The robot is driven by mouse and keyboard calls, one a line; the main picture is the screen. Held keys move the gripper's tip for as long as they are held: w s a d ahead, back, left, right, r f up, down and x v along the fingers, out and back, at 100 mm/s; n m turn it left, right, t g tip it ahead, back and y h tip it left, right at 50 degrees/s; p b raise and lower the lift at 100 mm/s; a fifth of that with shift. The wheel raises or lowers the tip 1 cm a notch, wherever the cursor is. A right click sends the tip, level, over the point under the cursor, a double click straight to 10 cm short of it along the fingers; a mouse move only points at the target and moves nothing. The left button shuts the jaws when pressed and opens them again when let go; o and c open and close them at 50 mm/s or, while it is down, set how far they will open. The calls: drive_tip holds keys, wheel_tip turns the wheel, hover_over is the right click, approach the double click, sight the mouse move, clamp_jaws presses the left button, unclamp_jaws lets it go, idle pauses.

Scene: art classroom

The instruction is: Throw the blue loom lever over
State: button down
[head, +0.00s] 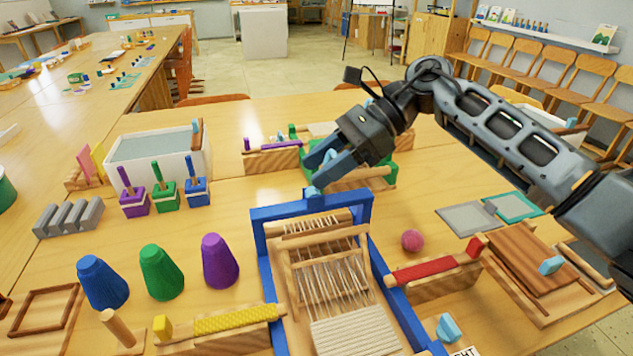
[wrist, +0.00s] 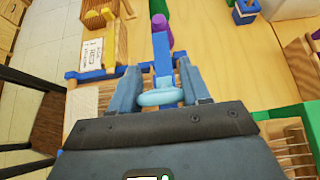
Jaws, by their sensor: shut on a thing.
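The blue-framed loom (head: 263,226) stands on the table in the middle of the head view, with pale threads and a wooden heddle frame inside. Its blue lever (wrist: 162,52) shows in the wrist view, with a light-blue rounded handle (wrist: 160,98) at its near end. In the head view the light-blue handle (head: 314,192) is at the middle of the loom's far bar. My gripper (head: 320,176) comes from the upper right and is shut on the lever's handle. In the wrist view its fingers (wrist: 158,92) stand on either side of the handle. My gripper partly hides the lever in the head view.
A green loom (head: 391,178) stands just behind my gripper. Blue, green and purple cones (head: 219,262) stand left of the blue loom. A pink ball (head: 412,240) and a red roller stand (head: 432,268) are to its right. A white bin (head: 196,160) is further back left.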

drive_tip(key=shift+d+f+y+b, duration=0.15)
drive_tip(key=shift+d+y+b, duration=0.1)
drive_tip(key=shift+y+b, duration=0.2)
drive_tip(key=c, duration=0.5)
unclamp_jaws()
drive_tip(key=shift+b+v, duration=0.45)
drive_tip(key=shift+v, duration=3.5)
drive_tip(key=shift+w, duration=0.15)
